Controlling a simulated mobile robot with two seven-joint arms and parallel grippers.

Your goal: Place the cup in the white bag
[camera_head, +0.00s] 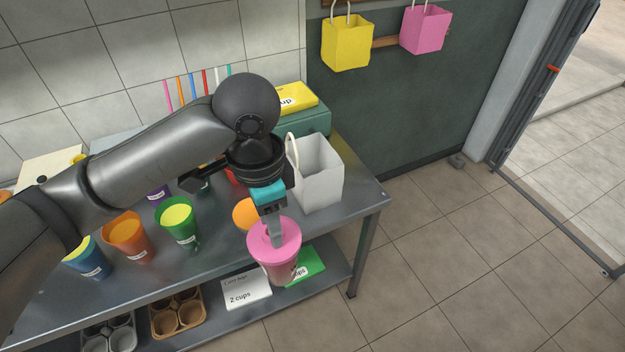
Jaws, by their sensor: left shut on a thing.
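My left gripper (275,236) comes down over a pink cup (277,264) with a pink lid and is shut on it at the top. The cup is upright near the front edge of the metal table. The picture does not show clearly whether it touches the table. The white bag (321,178) stands open at the right end of the table, behind and to the right of the cup, with its handle up. The gripper and cup are apart from the bag. My right gripper is not in view.
A green cup (178,224), an orange cup (128,238) and a blue cup (88,258) stand on the metal table (215,257) to the left. Yellow (346,44) and pink (426,30) bags hang on the wall. Cup carriers (178,314) and a "2 cups" card (246,291) are on the lower shelf.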

